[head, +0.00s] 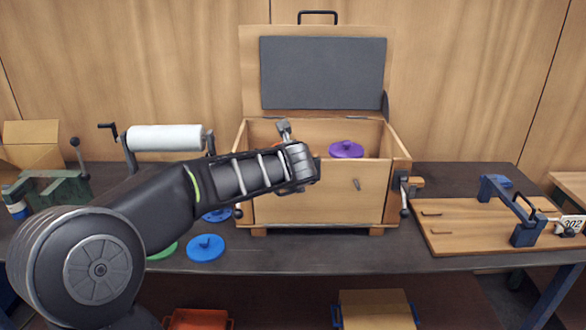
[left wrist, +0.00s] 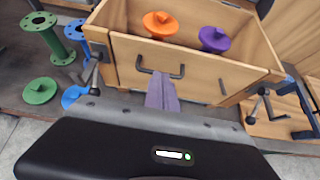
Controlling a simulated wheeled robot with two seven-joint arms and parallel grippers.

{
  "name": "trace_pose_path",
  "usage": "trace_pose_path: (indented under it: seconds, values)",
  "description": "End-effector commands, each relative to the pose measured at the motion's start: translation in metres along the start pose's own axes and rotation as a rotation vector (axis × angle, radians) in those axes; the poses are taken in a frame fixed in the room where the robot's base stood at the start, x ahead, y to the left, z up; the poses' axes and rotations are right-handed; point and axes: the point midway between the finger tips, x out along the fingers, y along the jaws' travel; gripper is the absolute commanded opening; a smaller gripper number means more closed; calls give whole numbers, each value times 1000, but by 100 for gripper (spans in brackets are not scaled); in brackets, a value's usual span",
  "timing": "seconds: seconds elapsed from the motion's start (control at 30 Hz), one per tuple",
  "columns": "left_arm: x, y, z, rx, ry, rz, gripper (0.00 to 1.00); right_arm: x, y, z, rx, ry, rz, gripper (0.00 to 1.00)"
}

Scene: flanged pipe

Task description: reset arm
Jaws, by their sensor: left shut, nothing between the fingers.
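My left arm (head: 245,175) reaches in from the left in the head view, and its hand end is in front of the wooden box (head: 320,205). My left gripper (left wrist: 161,92) shows in the left wrist view with its two fingers together and nothing between them. Its tips are close to the dark handle (left wrist: 160,70) on the box front; I cannot tell whether they touch. In the head view the arm hides the fingers and handle. The right gripper is not in view.
The box lid (head: 322,72) stands open. Inside are a purple flange (head: 346,149) and an orange flange (left wrist: 160,24). A blue flange (head: 206,247) and a green flange (left wrist: 40,91) lie left. A wooden board with a blue clamp (head: 528,222) is right.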

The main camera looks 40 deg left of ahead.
Motion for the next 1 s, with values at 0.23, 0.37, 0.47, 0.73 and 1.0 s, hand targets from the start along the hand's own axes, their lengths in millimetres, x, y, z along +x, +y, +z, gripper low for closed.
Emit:
trace_pose_path:
  seconds: [0.23, 0.37, 0.47, 0.73, 1.0]
  values:
    - [-2, 0, 2, 0, 0, -1, 0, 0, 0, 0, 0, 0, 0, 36]
    - [-2, -1, 2, 0, 0, -1, 0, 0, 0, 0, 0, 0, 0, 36]
    - [-2, -1, 2, 0, 0, -1, 0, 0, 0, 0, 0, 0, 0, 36]
    - [-2, -2, 2, 63, -3, -5, 0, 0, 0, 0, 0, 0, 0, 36]
    - [19, -47, -23, 979, -143, -28, 0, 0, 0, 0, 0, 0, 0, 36]
